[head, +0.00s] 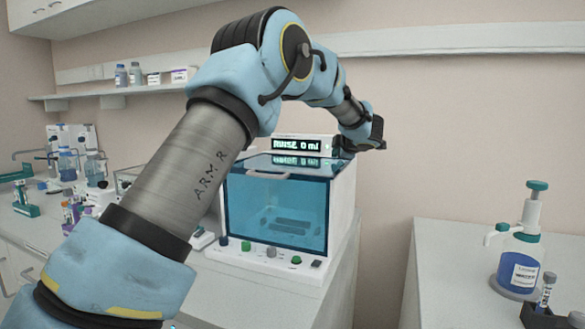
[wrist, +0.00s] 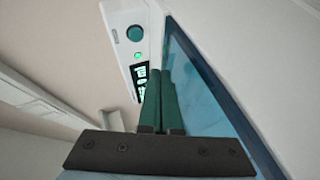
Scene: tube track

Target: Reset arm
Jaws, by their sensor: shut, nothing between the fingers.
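My arm reaches up and across the head view, bent at the elbow. My gripper shows as a dark shape (head: 377,134) at its far end, to the upper right of a white machine (head: 342,205) with a blue see-through front. Its fingers are hard to make out there. In the wrist view my gripper's two green fingers (wrist: 162,82) lie side by side, shut and empty. Beyond them are the machine's lit display (wrist: 139,80), a green round button (wrist: 135,34) and a blue pane (wrist: 205,85).
A right-hand counter (head: 450,255) holds a blue-liquid bottle with a pump top (head: 520,268) and a dark rack (head: 545,314) with a vial. Racks and glassware (head: 68,165) crowd the left bench. A wall shelf (head: 75,100) carries small bottles. A gap separates the machine's counter from the right-hand one.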

